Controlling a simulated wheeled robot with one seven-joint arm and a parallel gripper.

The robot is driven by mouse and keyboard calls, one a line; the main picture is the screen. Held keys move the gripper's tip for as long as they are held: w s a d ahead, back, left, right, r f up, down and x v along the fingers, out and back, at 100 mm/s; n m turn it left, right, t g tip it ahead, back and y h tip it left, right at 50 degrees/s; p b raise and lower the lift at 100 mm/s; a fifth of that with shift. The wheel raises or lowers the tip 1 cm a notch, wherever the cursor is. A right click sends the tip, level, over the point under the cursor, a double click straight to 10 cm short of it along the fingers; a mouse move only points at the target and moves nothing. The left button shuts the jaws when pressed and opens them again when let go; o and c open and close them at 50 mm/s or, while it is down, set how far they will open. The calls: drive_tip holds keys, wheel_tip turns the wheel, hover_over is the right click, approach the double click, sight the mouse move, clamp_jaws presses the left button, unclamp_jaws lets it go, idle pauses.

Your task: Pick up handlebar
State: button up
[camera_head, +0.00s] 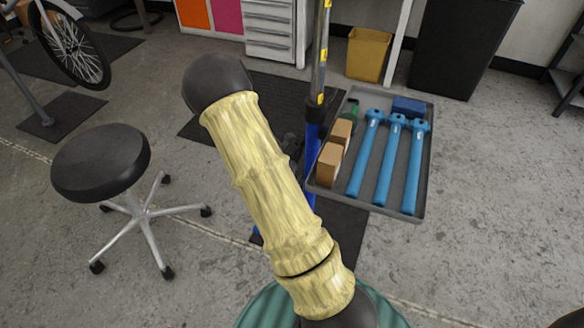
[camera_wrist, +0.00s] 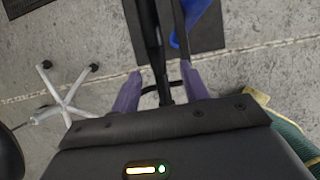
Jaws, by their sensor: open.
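My gripper (camera_wrist: 161,72) shows in the wrist view with its two purple fingers apart. A dark, narrow bar-like thing (camera_wrist: 146,40) runs down between the fingers, with a thin curved piece near its lower end. It may be the handlebar, but I cannot tell; no contact with the fingers is clear. In the head view my arm hides the gripper and most of what is behind it. Some black parts (camera_head: 291,145) show beside the blue stand, partly covered by my arm; their shape is unclear.
A repair stand (camera_head: 318,60) rises behind my arm. Its grey tray (camera_head: 425,165) holds several long blue tools (camera_head: 392,155) and brown blocks (camera_head: 328,165). A black stool (camera_head: 100,160) stands left. A bicycle wheel (camera_head: 75,50) is far left.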

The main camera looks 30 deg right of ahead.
drive_tip(key=x, duration=0.1)
drive_tip(key=b+x, duration=0.2)
drive_tip(key=x, duration=0.1)
drive_tip(key=shift+w+a+f, duration=0.1)
drive_tip(key=shift+a+f, duration=0.1)
drive_tip(key=shift+a, duration=0.1)
drive_tip(key=shift+w+d+f, duration=0.15)
drive_tip(key=shift+d+f, duration=0.1)
drive_tip(key=shift+f, duration=0.2)
drive_tip(key=shift+r, duration=0.1)
clamp_jaws()
